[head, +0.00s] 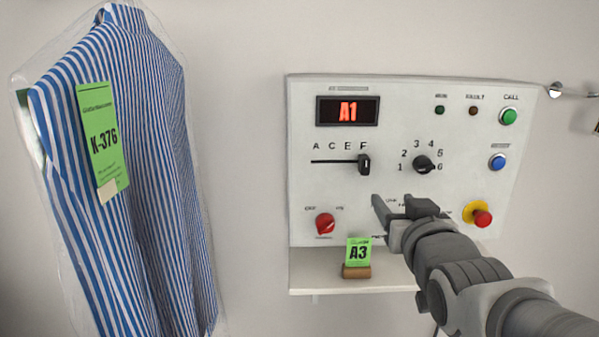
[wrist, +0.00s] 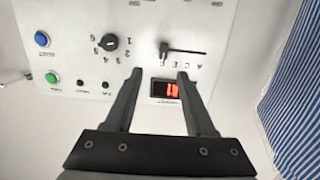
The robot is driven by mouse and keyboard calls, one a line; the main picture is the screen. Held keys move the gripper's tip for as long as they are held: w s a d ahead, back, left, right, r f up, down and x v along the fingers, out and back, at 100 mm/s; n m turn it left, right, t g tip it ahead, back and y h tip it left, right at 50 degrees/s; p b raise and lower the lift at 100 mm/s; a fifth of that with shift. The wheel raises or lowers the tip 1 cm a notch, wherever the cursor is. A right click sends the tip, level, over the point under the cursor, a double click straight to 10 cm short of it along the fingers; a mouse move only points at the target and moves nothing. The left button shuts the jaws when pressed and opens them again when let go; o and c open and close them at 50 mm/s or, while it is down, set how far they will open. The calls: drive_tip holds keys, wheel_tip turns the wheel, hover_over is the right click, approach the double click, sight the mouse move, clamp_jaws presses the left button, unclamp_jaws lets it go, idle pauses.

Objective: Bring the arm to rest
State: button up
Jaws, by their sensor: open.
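My gripper (head: 401,205) is in front of the lower middle of a white control panel (head: 300,170) in the head view. In the wrist view my gripper (wrist: 160,75) has its two fingers apart with nothing between them. The panel appears upside down there, with its red-lit display (wrist: 168,89) by the right finger. The slider (head: 364,164) stands at F. The black rotary knob (head: 423,164) has the numbers 1 to 6 around it; its pointer seems to be near 6. Part of the panel's lower area is hidden behind my arm.
A striped shirt (head: 150,150) in clear plastic hangs at left with a green K-376 tag (head: 102,140). A shelf (head: 310,272) below the panel holds a green A3 card (head: 358,252). The panel has a red knob (head: 325,224), green (head: 508,116) and blue (head: 498,162) buttons, and a red mushroom button (head: 482,218).

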drive_tip(key=s+a+f+g+p, duration=0.1)
drive_tip(key=s+f+g+p, duration=0.1)
drive_tip(key=s+g, duration=0.3)
drive_tip(key=s+a+f+g+p, duration=0.1)
drive_tip(key=s+g+p, duration=0.4)
drive_tip(key=s, duration=0.7)
drive_tip(key=shift+s+f+g, duration=0.15)
drive_tip(key=shift+f+g, duration=0.25)
drive_tip(key=shift+g, duration=0.1)
drive_tip(key=shift+a, duration=0.1)
idle(1.8)
